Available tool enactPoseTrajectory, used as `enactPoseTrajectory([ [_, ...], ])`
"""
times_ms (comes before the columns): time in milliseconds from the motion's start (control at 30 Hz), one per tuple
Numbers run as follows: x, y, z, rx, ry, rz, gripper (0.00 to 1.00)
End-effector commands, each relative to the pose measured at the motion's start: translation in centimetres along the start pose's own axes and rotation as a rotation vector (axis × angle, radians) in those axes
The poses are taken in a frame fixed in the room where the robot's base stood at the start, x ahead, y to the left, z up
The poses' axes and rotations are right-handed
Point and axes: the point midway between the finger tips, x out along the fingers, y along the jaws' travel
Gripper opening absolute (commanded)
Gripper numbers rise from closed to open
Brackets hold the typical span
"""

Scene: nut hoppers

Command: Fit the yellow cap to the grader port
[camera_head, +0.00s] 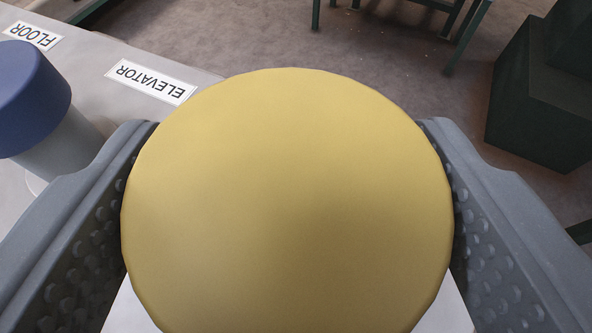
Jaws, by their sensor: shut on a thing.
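The yellow cap (288,200) fills the middle of the view as a large round disc. My gripper (288,215) is shut on it, with one dimpled grey finger at its left edge and one at its right edge. Whatever lies directly under the cap is mostly hidden; a white surface shows at its lower left and lower right. I cannot tell whether the cap touches that surface. No label for the grader port shows in this view.
A blue cap (33,98) sits on a grey port (62,150) at the left. A light grey panel (205,82) carries an upside-down "ELEVATOR" label (150,81) and a "FLOOR" label (33,34). Dark green machinery (540,110) stands on the floor at the right.

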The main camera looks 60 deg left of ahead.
Motion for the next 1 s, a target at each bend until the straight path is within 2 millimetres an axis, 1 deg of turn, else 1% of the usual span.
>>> enactPoseTrajectory([
  [33, 0.2, 0.0, 0.5, 0.0, 0.0, 0.0, 0.45],
  [267, 0.6, 0.0, 1.4, 0.0, 0.0, -0.001, 0.45],
  [600, 1.4, -0.1, 3.2, 0.002, 0.0, -0.002, 0.45],
  [767, 1.6, 0.0, 3.7, 0.0, 0.0, -0.001, 0.45],
  [1000, 1.6, 0.0, 3.8, -0.001, 0.0, 0.0, 0.45],
])
